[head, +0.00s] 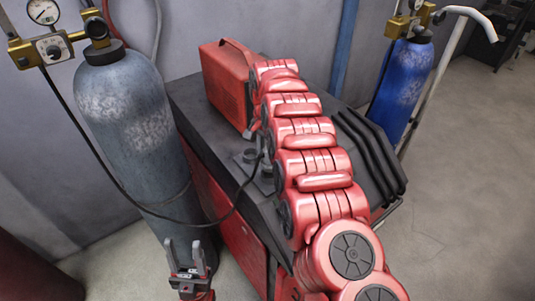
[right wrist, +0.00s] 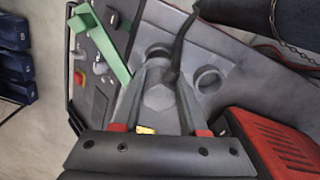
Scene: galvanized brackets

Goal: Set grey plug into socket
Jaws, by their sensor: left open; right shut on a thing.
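The grey plug (right wrist: 160,98) is between the fingers of my right gripper (right wrist: 166,80) in the right wrist view, with a black cable (right wrist: 181,38) rising from it. One round grey socket (right wrist: 208,79) shows open to the right of the fingers. Another round socket (right wrist: 158,51) lies just beyond the fingertips, partly covered. I cannot tell whether the plug touches a socket. In the head view, round socket fittings (head: 250,155) show on the dark machine top (head: 205,108), and my red right arm hides much around them. My left gripper (head: 188,254) is open and empty at the bottom left.
A red box (head: 226,82) stands on the machine behind the sockets. A grey gas cylinder (head: 125,125) stands left, a blue one (head: 402,82) behind right. A green handle (right wrist: 103,45) stands beside the sockets in the right wrist view.

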